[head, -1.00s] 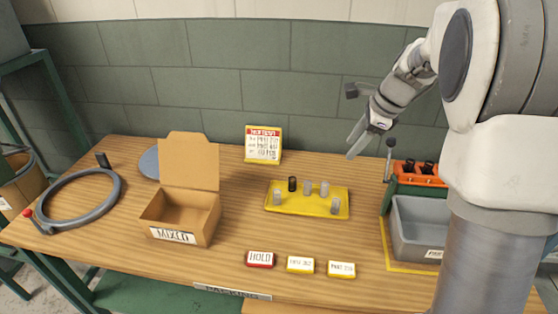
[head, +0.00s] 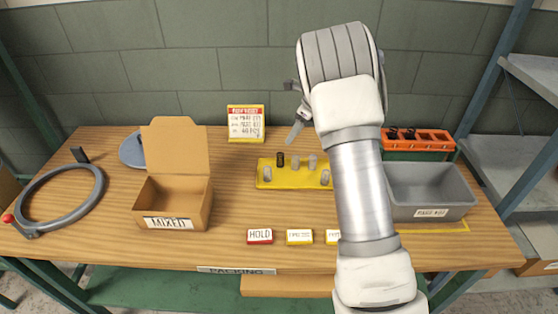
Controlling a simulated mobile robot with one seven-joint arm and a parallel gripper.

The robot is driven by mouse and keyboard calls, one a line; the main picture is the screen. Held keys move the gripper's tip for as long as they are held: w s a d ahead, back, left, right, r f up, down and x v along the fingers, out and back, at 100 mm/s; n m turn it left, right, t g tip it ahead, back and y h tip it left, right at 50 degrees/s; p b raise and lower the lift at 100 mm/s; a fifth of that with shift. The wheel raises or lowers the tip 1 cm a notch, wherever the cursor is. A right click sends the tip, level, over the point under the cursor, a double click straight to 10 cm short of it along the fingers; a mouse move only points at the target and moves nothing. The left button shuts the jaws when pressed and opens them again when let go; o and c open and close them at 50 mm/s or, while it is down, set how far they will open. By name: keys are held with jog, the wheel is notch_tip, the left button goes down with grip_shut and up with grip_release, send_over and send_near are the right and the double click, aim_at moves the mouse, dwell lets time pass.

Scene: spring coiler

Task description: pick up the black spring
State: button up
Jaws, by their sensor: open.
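The black spring (head: 281,160) stands upright at the back left of a yellow tray (head: 265,184). Several grey springs stand or lie on the same tray, among them one at the front left (head: 268,174) and one at the right (head: 325,177). My gripper (head: 292,110) is open and empty, above and behind the tray, close to the black spring in the picture but apart from it. My arm hides part of the gripper and the tray's right end.
An open cardboard box marked MIXED (head: 172,203) stands left of the tray. A grey bin (head: 431,190) and an orange rack (head: 417,140) stand at the right. A sign (head: 246,123) stands behind. Small label blocks, including a red HOLD one (head: 260,236), line the front.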

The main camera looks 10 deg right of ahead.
aim_at(281, 155)
jog(key=x, duration=1.2)
jog(key=shift+a+f, duration=0.15)
jog(key=shift+a, duration=0.05)
grip_shut()
